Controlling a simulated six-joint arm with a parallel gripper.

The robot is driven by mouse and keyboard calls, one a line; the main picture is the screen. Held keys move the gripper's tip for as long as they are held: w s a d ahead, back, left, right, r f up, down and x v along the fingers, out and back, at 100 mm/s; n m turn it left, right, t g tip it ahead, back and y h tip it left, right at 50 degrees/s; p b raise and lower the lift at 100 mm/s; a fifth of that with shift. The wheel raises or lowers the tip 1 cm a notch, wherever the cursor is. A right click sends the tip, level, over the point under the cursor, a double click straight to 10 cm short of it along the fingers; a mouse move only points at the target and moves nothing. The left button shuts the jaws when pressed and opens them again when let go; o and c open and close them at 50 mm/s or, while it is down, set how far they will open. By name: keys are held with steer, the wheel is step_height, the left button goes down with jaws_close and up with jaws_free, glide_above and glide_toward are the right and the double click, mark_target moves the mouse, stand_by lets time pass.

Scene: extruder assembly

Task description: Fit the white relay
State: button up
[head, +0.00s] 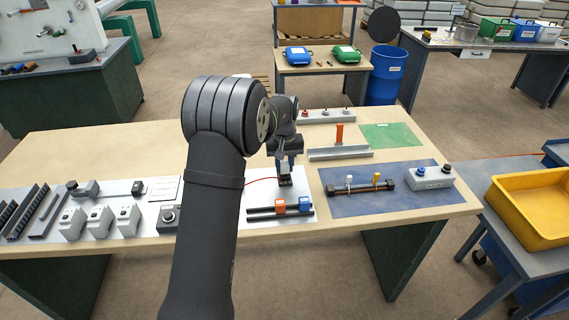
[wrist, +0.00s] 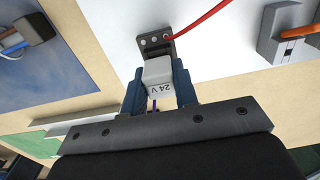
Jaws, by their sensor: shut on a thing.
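The white relay (wrist: 158,73), marked 24 V, is held between the blue fingers of my gripper (wrist: 158,84) in the wrist view. In the head view my gripper (head: 285,161) points down over the white board, and the relay (head: 285,170) shows small and partly covered beneath it. A dark socket block (wrist: 155,42) with screw terminals and a red wire lies right at the relay's far end. In the head view the dark block (head: 285,182) is directly below the relay. Whether the relay touches it or sits in it, I cannot tell.
An orange relay (head: 280,205) and a blue relay (head: 305,204) stand on a dark rail in front of my gripper. A blue mat (head: 365,203) with a dark bar lies to the right. Grey boxes (head: 100,221) stand at the left. A grey channel (head: 340,153) lies behind.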

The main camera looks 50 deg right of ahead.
steer(key=shift+f, duration=0.55)
steer(key=o, duration=1)
step_height(320, 180, up, 18)
steer(key=shift+f, duration=0.25)
step_height(320, 180, down, 18)
steer(key=shift+r, duration=0.4)
